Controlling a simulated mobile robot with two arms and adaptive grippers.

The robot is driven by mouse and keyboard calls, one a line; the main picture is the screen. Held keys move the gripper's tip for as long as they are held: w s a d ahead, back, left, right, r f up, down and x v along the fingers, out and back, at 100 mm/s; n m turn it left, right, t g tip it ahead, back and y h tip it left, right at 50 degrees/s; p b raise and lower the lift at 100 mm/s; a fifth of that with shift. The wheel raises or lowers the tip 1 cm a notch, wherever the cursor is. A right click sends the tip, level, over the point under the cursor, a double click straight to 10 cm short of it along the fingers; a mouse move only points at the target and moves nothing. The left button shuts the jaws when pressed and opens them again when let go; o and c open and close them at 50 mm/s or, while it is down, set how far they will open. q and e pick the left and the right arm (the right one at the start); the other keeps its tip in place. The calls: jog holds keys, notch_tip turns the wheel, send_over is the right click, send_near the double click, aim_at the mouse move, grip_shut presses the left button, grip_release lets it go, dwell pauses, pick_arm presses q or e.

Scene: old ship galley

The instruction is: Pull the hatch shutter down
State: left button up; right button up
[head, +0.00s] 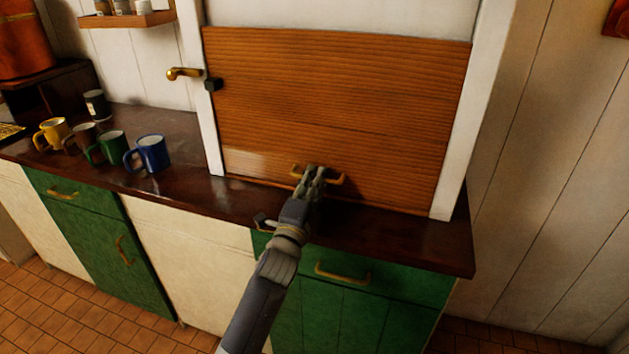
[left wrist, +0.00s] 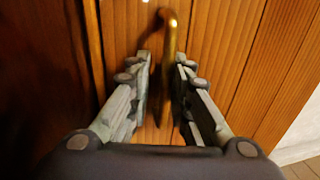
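The wooden hatch shutter (head: 340,100) fills most of the white-framed opening in the head view. Its lower edge is at or just above the dark counter; any small gap is hard to tell. A brass pull handle (head: 336,179) is fixed low on the shutter. My left gripper (head: 313,172) is at this handle and covers its middle. My right gripper is in neither view.
A brass lever (head: 185,73) and a black block (head: 213,84) are on the frame's left side. Several mugs, including a blue mug (head: 148,154), stand on the counter (head: 190,190) at left. Green drawers with brass pulls are below. The counter right of my gripper is clear.

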pick_arm(q)
jog(key=v, duration=1.2)
dwell(0.3)
